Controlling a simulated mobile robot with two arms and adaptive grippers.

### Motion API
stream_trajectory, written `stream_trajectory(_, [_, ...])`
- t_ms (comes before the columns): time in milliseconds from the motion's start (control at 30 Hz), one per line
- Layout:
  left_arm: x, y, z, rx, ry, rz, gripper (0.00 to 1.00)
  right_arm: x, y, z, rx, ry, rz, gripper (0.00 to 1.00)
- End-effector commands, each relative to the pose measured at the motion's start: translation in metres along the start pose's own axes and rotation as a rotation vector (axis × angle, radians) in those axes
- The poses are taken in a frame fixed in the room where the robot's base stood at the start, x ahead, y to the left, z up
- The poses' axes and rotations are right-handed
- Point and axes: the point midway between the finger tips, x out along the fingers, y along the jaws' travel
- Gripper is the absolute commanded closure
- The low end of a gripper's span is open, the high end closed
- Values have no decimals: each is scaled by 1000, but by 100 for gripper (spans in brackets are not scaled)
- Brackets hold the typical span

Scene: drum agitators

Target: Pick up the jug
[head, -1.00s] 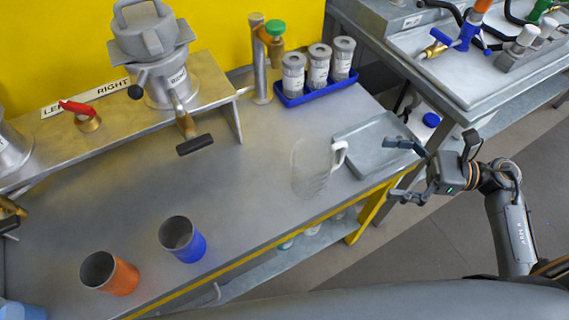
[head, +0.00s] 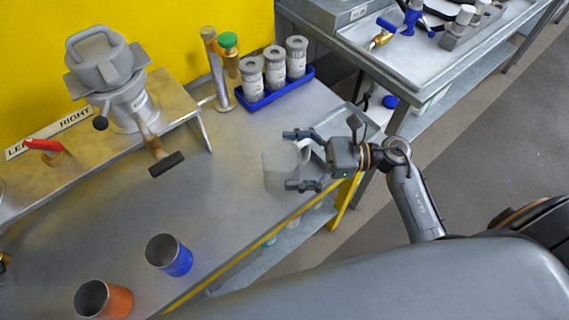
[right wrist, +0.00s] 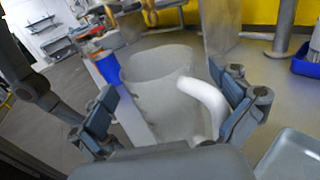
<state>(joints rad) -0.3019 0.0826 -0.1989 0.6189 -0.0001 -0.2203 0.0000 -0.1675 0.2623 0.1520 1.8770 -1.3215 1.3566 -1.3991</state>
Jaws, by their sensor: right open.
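The clear jug (head: 278,170) with a white handle stands upright on the metal bench near its front edge. In the right wrist view the jug (right wrist: 160,85) is straight ahead, its white handle (right wrist: 205,100) facing me. My right gripper (head: 288,160) is open at the handle side of the jug. Its two fingers lie on either side of the handle, which is between them in the right wrist view (right wrist: 170,115). I cannot tell whether any finger touches the jug. My left gripper is not in view.
A grey tray (head: 352,115) lies on the bench beside the jug, partly behind my right gripper. A blue cup (head: 178,262) and an orange cup (head: 118,302) stand at the front left. A blue rack (head: 290,88) holds grey canisters behind. The bench middle is clear.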

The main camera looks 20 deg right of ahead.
Motion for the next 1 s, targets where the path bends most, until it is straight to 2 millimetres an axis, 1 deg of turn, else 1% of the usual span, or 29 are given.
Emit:
stream_trajectory(100, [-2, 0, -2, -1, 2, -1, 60, 7, 0, 1, -1, -1, 0, 0])
stream_trajectory(300, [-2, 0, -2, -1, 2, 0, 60, 7, 0, 0, 0, 1, 0, 0])
stream_trajectory(467, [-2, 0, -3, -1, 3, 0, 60, 7, 0, 0, 0, 1, 0, 33])
stream_trajectory(500, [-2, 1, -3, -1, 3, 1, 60, 7, 0, 0, 0, 1, 0, 41])
stream_trajectory(600, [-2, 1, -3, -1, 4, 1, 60, 7, 0, 0, 0, 1, 0, 58])
stream_trajectory(1000, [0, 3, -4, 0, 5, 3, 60, 7, 0, 3, -2, 1, 0, 58])
